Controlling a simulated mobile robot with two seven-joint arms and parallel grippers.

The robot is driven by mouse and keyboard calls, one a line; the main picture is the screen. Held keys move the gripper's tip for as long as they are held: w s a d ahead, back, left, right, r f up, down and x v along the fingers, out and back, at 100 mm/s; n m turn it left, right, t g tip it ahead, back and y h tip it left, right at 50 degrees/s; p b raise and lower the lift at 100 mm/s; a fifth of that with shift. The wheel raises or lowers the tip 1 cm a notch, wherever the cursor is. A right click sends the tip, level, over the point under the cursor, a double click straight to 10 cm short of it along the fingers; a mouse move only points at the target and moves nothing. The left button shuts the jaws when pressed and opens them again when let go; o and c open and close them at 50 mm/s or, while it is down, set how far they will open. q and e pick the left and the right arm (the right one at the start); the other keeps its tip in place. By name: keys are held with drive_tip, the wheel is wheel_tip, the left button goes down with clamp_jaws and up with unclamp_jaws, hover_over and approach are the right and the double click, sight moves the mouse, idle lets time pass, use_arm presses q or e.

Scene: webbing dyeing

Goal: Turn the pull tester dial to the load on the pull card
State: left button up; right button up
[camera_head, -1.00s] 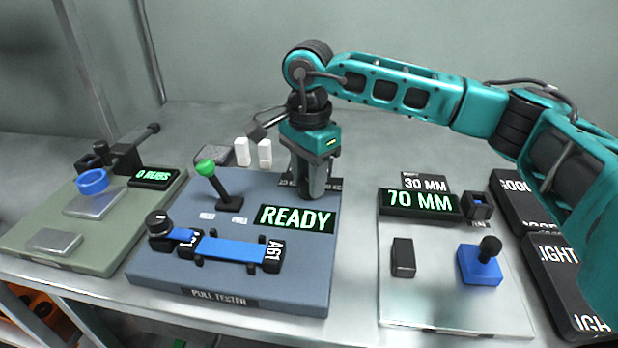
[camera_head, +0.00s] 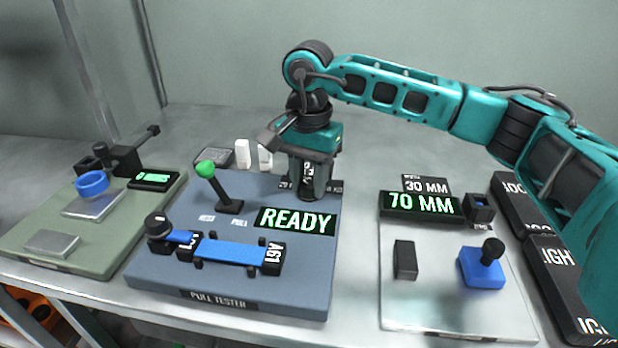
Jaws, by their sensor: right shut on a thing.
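The pull tester (camera_head: 265,290) is a blue-grey block in the middle of the bench. Its display (camera_head: 296,221) reads READY, and a lever (camera_head: 222,188) with a green knob stands left of it. A blue webbing strip (camera_head: 232,250) lies across its front, with an A61 tag at its right end. My right gripper (camera_head: 311,190) points straight down at the tester's back right corner and is shut on the dial, which it mostly hides. Partly covered scale labels (camera_head: 334,187) show beside the fingers. I cannot make out a load on any pull card. My left gripper is out of view.
At left is a green rub station (camera_head: 60,228) with a blue ring. At right, a pale plate (camera_head: 455,318) carries a 70 MM display (camera_head: 421,204) and a blue block with a black knob (camera_head: 482,265). Dark labelled blocks (camera_head: 560,275) stand at far right. White pieces (camera_head: 242,153) stand behind the tester.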

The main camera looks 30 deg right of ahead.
sight(309, 184)
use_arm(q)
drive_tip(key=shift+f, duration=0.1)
use_arm(e)
drive_tip(key=o, duration=1)
drive_tip(key=shift+o, duration=0.2)
use_arm(q)
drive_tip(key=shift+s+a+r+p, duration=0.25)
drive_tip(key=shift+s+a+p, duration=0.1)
drive_tip(key=shift+p, duration=0.45)
use_arm(e)
wheel_tip(309, 184, up, 13)
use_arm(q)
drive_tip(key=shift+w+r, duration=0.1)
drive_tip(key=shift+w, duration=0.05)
